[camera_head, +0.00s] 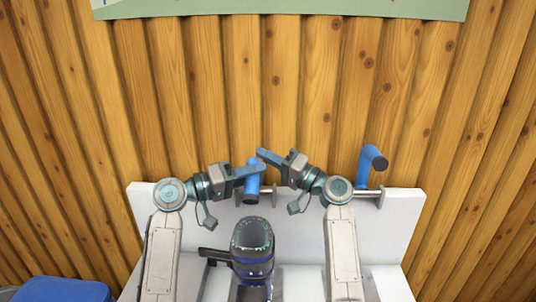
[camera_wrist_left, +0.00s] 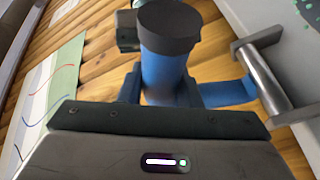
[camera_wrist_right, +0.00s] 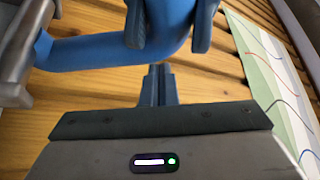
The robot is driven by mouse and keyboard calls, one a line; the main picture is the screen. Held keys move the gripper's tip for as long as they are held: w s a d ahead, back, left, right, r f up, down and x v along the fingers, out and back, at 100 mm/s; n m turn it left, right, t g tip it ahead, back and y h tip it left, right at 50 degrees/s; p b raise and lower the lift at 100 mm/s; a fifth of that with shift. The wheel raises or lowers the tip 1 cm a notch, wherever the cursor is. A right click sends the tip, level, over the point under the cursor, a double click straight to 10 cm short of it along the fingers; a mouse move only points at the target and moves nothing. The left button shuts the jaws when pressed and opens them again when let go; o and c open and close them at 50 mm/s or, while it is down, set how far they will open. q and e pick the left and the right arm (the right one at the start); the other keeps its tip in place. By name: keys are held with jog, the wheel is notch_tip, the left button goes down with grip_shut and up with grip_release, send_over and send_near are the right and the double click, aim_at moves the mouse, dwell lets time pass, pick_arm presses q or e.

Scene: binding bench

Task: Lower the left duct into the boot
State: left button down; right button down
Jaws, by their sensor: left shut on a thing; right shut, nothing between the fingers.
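The left duct (camera_head: 252,188) is a blue bent tube with a dark end, upright in front of the white back panel. My left gripper (camera_head: 262,171) is shut on it; the left wrist view shows the duct (camera_wrist_left: 165,70) between the fingers. In the right wrist view the duct (camera_wrist_right: 90,52) bends and runs left toward a metal bracket; whether it touches is unclear. The boot (camera_head: 252,232), a dark open-topped cup with a blue band, stands below and in front of the duct, apart from it. My right gripper (camera_head: 262,153) is shut and empty close to the left gripper, its fingers (camera_wrist_right: 157,80) below the duct's bend.
A second blue duct (camera_head: 371,163) stands at the right peg (camera_head: 372,193). The metal bar (camera_wrist_left: 262,80) is close beside the held duct. A dark handle (camera_head: 213,253) sticks out left of the boot. A blue bin (camera_head: 62,290) stands at the lower left.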

pick_arm(q)
jog(key=shift+w, duration=0.1)
pick_arm(e)
jog(key=shift+s+a+f+n, duration=0.1)
jog(key=shift+s+f+n, duration=0.3)
jog(key=shift+s, duration=0.35)
pick_arm(q)
jog(key=c, duration=1.3)
grip_release()
jog(key=shift+o, duration=1.2)
jog(key=shift+s+d+r, duration=0.1)
jog(key=shift+s+r, duration=0.05)
jog(key=shift+s, duration=0.05)
pick_arm(e)
jog(key=shift+s, duration=0.1)
